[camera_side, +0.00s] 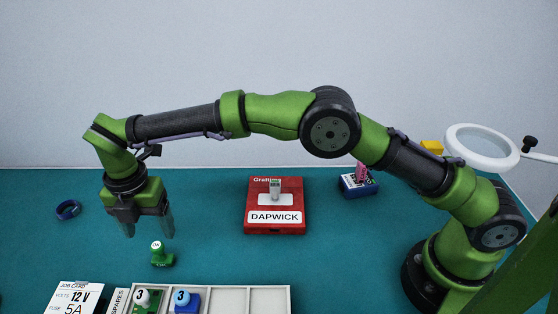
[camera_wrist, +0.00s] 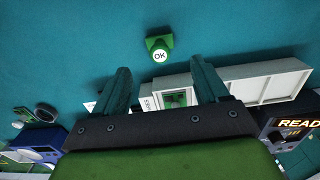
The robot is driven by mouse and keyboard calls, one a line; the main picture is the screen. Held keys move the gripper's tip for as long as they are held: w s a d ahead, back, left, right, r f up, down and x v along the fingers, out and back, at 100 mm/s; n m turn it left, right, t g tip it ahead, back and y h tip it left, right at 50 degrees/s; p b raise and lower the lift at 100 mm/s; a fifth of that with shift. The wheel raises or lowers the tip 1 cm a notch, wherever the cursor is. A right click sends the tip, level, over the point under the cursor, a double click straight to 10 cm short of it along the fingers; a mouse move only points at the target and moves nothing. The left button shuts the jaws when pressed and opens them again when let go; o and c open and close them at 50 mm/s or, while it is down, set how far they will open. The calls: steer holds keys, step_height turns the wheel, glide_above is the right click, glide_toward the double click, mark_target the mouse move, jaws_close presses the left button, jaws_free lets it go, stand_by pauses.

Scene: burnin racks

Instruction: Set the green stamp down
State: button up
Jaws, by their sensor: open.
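The green stamp (camera_side: 161,259) stands upright on the teal mat, with a pale round top on its knob. In the wrist view the stamp (camera_wrist: 159,43) shows "OK" on its top and lies beyond the fingertips. My gripper (camera_side: 149,229) is open and empty, with its two fingers pointing down. It hangs above the mat, a little left of the stamp in the side view. In the wrist view the gap between the fingers (camera_wrist: 160,70) holds nothing, and nothing touches the stamp.
A white spares tray (camera_side: 270,288) at the front holds a green piece (camera_side: 145,301) and a blue piece (camera_side: 187,304). A job card (camera_side: 75,298) lies left of it.

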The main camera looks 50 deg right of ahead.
step_height(320, 180, up, 2)
steer(key=shift+r, duration=0.15)
steer(key=s+d+r+m+t+y, duration=0.1)
steer(key=s+d+r+m, duration=0.1)
steer(key=d+r+m, duration=0.55)
steer(key=s+d+r+m+t+y, duration=0.1)
steer(key=s+d+r+m, duration=0.1)
steer(key=d+r+m, duration=0.5)
steer(key=s+d+f+m+t, duration=0.2)
steer(key=s+d+m+t, duration=0.3)
steer(key=s+d+m, duration=1.1)
steer(key=s+d, duration=0.2)
steer(key=shift+d+m, duration=0.35)
steer(key=shift+d, duration=0.05)
